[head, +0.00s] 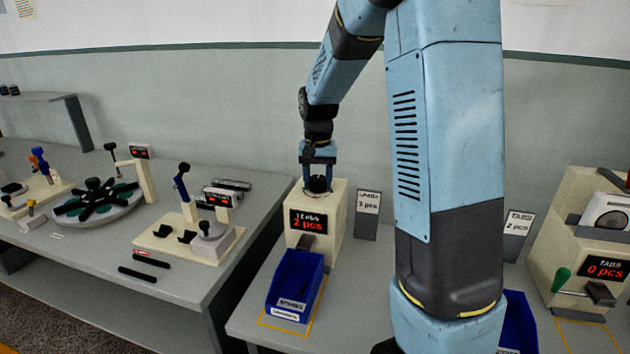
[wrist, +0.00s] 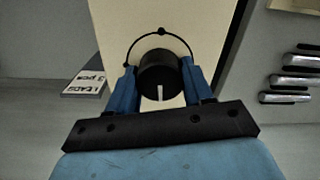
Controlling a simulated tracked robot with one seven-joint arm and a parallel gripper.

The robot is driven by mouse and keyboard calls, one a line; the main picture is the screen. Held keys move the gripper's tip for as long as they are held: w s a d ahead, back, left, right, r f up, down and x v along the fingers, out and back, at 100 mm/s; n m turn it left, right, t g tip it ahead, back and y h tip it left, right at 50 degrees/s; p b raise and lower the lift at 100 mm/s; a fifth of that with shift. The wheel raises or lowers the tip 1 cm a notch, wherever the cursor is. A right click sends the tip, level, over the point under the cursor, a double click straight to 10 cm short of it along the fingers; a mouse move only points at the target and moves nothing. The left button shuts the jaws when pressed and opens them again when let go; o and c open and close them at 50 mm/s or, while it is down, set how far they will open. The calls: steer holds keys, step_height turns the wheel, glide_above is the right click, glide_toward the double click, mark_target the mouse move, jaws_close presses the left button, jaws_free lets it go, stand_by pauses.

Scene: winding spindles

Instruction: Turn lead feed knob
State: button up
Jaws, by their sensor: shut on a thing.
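The lead feed knob (wrist: 160,78) is a black round knob with a white pointer line, on top of the cream leads dispenser (head: 328,212). In the head view the knob (head: 318,184) shows between my fingers. My gripper (head: 318,172) comes down from above and is shut on the knob. In the wrist view its blue fingers (wrist: 158,82) press the knob's left and right sides. The white line points toward the bottom of the wrist view. A thin black arc with dots curves around the knob's far side. The dispenser's display reads "LEADS 2 pcs".
A blue bin (head: 296,284) stands below the dispenser's chute. A card (head: 368,202) reading "LEADS 3 pcs" stands right of the dispenser. A cream tabs machine (head: 572,244) showing "0 pcs" is at far right. The left table (head: 150,270) holds winding fixtures.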

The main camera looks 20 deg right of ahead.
mark_target(318, 178)
steer(key=shift+w+r+m, duration=0.15)
steer(key=shift+w+m, duration=0.05)
steer(key=shift+m, duration=0.2)
steer(key=o, duration=0.8)
steer(key=shift+o, duration=1.2)
steer(key=shift+s, duration=0.1)
step_height(318, 178, up, 14)
steer(key=shift+f, duration=0.25)
steer(key=shift+s, duration=0.1)
